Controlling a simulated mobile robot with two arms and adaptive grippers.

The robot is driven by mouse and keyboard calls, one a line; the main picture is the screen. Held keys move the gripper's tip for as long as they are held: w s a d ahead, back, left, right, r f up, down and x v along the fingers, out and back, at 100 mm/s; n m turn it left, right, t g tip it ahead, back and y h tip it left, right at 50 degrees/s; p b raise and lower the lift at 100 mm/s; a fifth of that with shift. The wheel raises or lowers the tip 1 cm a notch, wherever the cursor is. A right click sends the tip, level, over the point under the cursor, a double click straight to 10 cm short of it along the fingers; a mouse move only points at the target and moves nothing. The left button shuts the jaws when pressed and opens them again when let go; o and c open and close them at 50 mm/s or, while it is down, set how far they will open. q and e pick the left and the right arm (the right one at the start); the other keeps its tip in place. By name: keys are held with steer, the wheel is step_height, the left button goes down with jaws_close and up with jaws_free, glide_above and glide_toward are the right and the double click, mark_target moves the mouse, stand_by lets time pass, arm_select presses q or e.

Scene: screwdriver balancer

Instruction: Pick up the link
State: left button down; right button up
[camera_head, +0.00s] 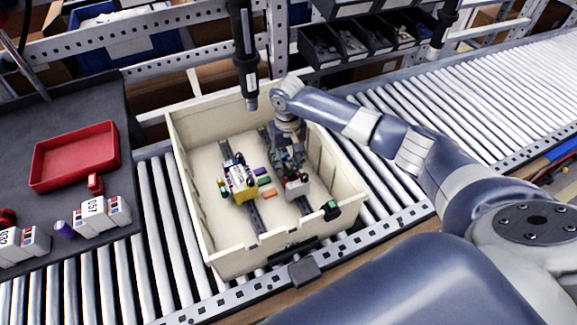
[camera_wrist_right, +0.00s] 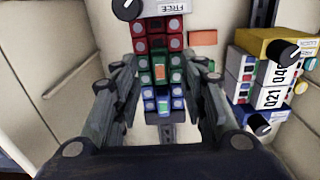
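My right gripper (camera_head: 290,150) is inside the cream bin (camera_head: 190,150), over the block row on the right rail. In the right wrist view my right gripper (camera_wrist_right: 167,75) is open, its fingers on either side of a row of red, green and blue terminal blocks (camera_wrist_right: 141,60). Small coloured inserts sit in this row: an orange one (camera_wrist_right: 161,73) and a green one (camera_wrist_right: 165,100). A loose orange piece (camera_head: 269,192) lies between the rails; it also shows in the wrist view (camera_wrist_right: 203,38). I cannot tell which piece is the link. My left gripper is out of view.
A yellow-ended block group (camera_head: 240,185) stands on the left rail (camera_head: 256,218). A screwdriver (camera_head: 246,55) hangs over the bin's back edge. A red tray (camera_head: 75,157) and white labelled blocks (camera_head: 95,213) are on the dark table at left. Rollers surround the bin.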

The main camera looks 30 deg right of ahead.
steer(key=shift+f, duration=0.45)
steer(key=shift+c, duration=0.5)
jaws_close()
steer(key=shift+r, duration=0.1)
